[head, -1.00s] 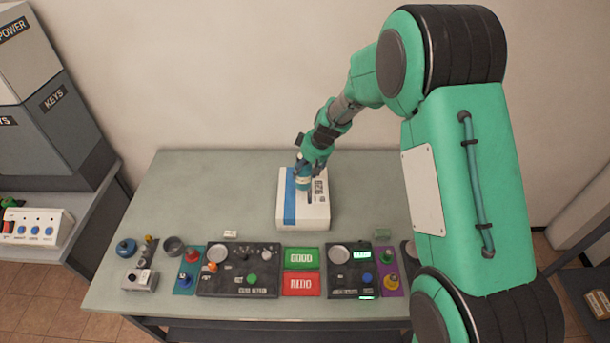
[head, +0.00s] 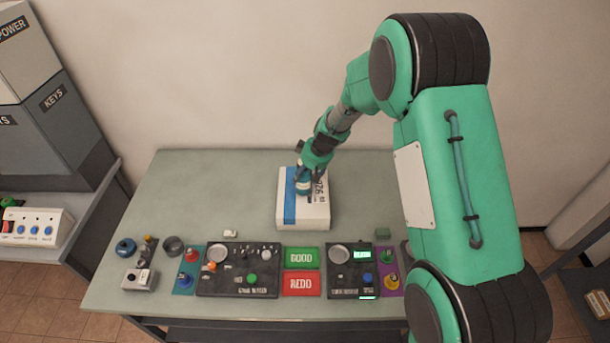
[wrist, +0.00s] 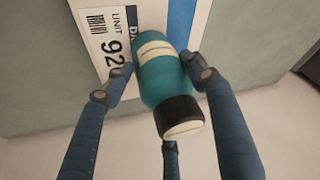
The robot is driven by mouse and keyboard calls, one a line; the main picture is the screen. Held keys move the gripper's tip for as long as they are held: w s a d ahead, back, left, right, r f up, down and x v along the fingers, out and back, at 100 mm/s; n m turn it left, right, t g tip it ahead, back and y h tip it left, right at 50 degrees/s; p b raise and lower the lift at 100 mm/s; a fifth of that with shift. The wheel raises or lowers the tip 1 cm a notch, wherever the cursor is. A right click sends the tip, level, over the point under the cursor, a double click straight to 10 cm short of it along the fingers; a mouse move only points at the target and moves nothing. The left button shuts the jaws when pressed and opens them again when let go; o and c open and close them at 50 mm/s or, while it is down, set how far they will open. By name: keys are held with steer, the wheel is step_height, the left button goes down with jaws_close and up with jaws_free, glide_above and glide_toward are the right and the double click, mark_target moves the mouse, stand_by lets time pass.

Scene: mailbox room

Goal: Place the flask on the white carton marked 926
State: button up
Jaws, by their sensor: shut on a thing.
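The flask (wrist: 163,78) is a teal bottle with a black cap and a pale label band. In the wrist view my gripper (wrist: 157,66) has its blue fingers closed on both sides of it. In the head view the flask (head: 303,187) is over the left-centre part of the white carton (head: 316,212), below my gripper (head: 304,176). The carton lies flat on the table, with a blue stripe and printed label. The number reads 92 with its last digit partly hidden in the wrist view. I cannot tell whether the flask's base touches the carton.
The carton rests on a grey-green table (head: 210,190). Along the front edge are a green GOOD tray (head: 302,257), a red tray (head: 301,284), dark control panels (head: 239,270) and small parts. The table is clear left and right of the carton.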

steer(key=shift+f, duration=0.15)
steer(key=o, duration=1.4)
steer(key=shift+r, duration=0.35)
steer(key=p+v, duration=0.1)
steer(key=v, duration=1)
steer(key=shift+r, duration=0.3)
steer(key=shift+s+d, duration=0.1)
steer(key=shift+d, duration=0.05)
